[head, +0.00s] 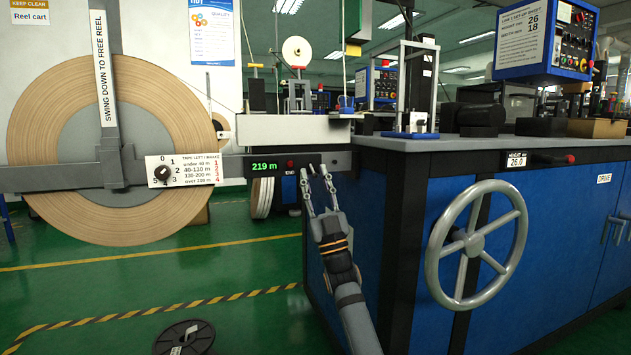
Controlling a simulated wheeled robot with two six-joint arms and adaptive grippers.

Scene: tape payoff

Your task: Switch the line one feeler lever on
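No part in view carries a readable feeler lever label, so I cannot tell for sure which one it is. A thin upright rod (209,92) stands beside the tape reel, left of the white guide block. A small red button or lamp (290,164) sits beside the green 219 m display (263,166), above the word END. My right gripper (317,176) points up just right of that panel, with its two fingers apart and nothing between them. I cannot tell whether it touches the panel bar behind it. My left gripper is not in view.
The large tape reel (60,160) with its grey swing arm (103,70) and dial plate (192,170) fills the left. The blue machine cabinet (400,230) with a handwheel (475,245) and red-tipped handle (569,158) stands right. A black spool (184,338) lies on the floor.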

